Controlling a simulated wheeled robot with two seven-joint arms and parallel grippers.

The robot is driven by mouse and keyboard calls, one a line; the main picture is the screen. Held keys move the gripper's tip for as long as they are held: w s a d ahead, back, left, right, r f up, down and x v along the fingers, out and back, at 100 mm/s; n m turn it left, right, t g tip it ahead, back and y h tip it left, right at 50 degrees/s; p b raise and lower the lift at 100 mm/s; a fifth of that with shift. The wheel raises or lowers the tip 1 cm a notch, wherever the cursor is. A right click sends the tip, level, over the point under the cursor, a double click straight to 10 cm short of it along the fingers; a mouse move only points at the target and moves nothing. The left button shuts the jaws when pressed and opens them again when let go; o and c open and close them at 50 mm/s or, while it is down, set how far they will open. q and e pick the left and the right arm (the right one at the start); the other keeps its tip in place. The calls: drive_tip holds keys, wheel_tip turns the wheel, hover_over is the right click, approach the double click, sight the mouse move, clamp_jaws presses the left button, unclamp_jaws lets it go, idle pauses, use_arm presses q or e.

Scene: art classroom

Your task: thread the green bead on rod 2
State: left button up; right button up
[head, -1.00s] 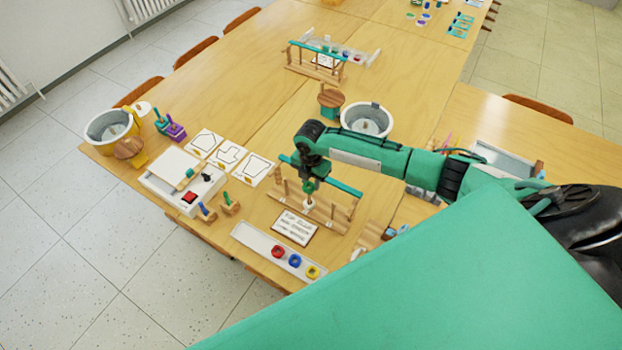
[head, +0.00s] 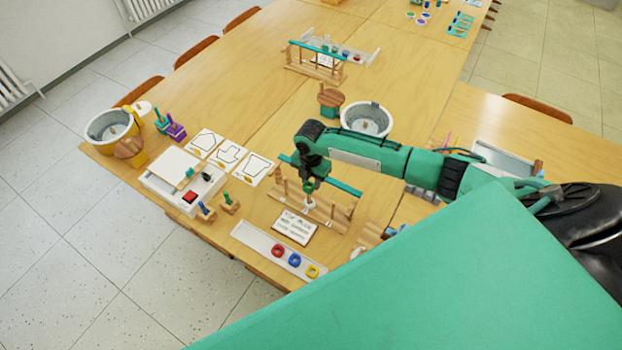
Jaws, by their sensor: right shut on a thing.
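My right gripper (head: 308,203) points down at the wooden rod frame (head: 335,222) with a teal top bar (head: 342,188). A red bead (head: 278,251), a blue bead (head: 294,260) and a yellow bead (head: 312,271) lie in the white tray (head: 252,236) in front. My left gripper is not in view.
A printed card (head: 293,227) lies between tray and frame. A grey-white bucket (head: 367,119) stands behind my right arm.

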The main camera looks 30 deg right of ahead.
drive_tip(key=shift+f, duration=0.25)
drive_tip(key=shift+f+b, duration=0.3)
drive_tip(key=shift+f, duration=0.05)
idle(0.7)
drive_tip(key=shift+f, duration=0.45)
idle(0.5)
idle(0.4)
drive_tip(key=o, duration=1)
